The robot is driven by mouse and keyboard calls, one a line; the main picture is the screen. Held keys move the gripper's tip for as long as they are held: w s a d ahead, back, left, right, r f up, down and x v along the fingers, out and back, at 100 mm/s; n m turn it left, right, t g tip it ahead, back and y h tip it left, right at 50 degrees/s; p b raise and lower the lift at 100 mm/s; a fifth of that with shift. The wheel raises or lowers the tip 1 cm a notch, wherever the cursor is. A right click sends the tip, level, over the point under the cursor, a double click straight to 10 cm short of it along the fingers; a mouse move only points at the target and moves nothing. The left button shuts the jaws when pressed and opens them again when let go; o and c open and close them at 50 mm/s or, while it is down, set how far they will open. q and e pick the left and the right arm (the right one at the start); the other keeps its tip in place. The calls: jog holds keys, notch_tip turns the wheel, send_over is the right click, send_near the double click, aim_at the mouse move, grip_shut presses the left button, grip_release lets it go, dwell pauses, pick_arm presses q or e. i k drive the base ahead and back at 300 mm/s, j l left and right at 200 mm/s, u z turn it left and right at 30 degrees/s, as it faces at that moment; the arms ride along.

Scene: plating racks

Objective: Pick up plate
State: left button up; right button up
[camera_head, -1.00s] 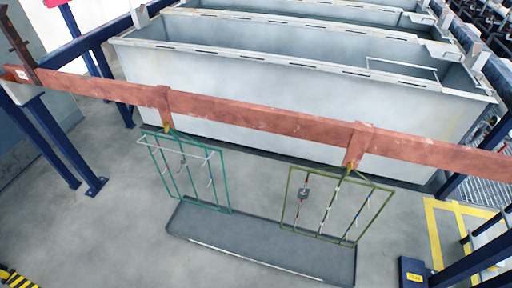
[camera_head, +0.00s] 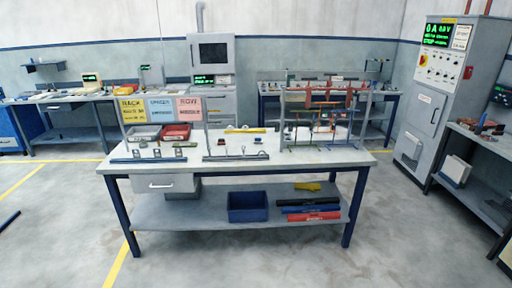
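Neither of my grippers is in view. A workbench (camera_head: 230,172) with a pale top and dark blue legs stands ahead of me. Several small flat grey pieces (camera_head: 179,152) stand or lie along its front left; they are too small for me to tell which is the plate. Long dark bars (camera_head: 150,160) lie at the front edge there. A dark low holder (camera_head: 236,157) with small upright parts sits at the front middle. A frame rack (camera_head: 320,115) with coloured hanging parts stands at the right end of the bench.
A red tray (camera_head: 176,132) and a grey tray (camera_head: 142,134) sit below three signs (camera_head: 160,108). A blue bin (camera_head: 248,207) and coloured bars (camera_head: 309,209) lie on the lower shelf. A control cabinet (camera_head: 432,100) stands at the right. The floor before the bench is clear.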

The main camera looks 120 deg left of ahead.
aim_at(158, 155)
jog(key=u, duration=9.75)
jog(key=z, duration=0.8)
jog(key=l+z, duration=0.15)
jog(key=z, duration=0.35)
jog(key=l+z, duration=0.15)
jog(key=z, duration=0.35)
jog(key=l+z, duration=0.15)
jog(key=z, duration=0.3)
jog(key=l+z, duration=0.1)
jog(key=z, duration=0.4)
jog(key=i+l+z, duration=0.1)
jog(key=z, duration=0.4)
